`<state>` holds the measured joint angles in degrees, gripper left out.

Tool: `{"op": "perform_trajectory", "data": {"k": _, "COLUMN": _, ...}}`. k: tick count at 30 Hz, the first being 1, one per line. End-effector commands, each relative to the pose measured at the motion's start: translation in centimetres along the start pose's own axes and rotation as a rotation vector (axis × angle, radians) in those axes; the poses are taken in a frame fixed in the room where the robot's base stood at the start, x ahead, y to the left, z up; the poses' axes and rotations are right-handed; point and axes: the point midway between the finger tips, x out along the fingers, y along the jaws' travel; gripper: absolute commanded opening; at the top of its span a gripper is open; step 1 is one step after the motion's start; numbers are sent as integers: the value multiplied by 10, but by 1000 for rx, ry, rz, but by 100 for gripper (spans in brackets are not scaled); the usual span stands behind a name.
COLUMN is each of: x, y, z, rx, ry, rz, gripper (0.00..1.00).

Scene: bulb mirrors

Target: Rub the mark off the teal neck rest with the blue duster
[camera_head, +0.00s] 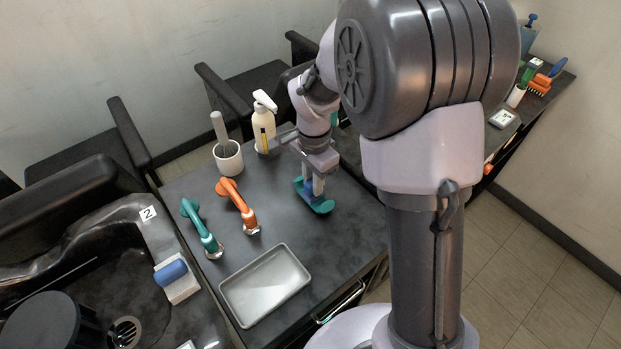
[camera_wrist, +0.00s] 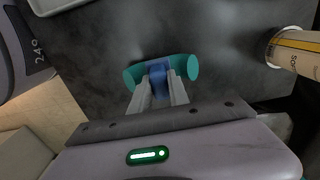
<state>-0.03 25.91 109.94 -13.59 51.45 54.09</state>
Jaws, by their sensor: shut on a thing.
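The teal neck rest (camera_head: 322,206) lies on the dark counter below my gripper (camera_head: 314,185). In the wrist view the neck rest (camera_wrist: 188,66) is a curved teal piece with two rounded ends. My gripper (camera_wrist: 159,86) is shut on the blue duster (camera_wrist: 157,68), which sits between the fingers. The duster (camera_head: 304,187) is at the middle of the neck rest, over or against it; I cannot tell whether they touch. The duster and fingers cover the middle of the neck rest, and I see no mark on the parts that show.
A grey tray (camera_head: 265,285), an orange handled tool (camera_head: 238,204) and a teal one (camera_head: 201,228) are left of my gripper. A white cup (camera_head: 228,160) and pump bottle (camera_head: 264,124) stand behind. Counter around the neck rest is clear.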

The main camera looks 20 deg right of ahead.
Motion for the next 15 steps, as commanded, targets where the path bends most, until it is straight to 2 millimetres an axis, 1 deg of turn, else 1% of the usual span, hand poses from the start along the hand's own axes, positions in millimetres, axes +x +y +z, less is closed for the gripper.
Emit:
{"op": "perform_trajectory", "data": {"k": 3, "x": 1, "y": 10, "z": 0, "rx": 0, "ry": 0, "rz": 0, "gripper": 0}}
{"op": "perform_trajectory", "data": {"k": 6, "x": 1, "y": 15, "z": 0, "rx": -1, "ry": 0, "rz": 0, "gripper": 0}}
{"op": "perform_trajectory", "data": {"k": 15, "x": 0, "y": 16, "z": 0, "rx": -1, "ry": 0, "rz": 0, "gripper": 0}}
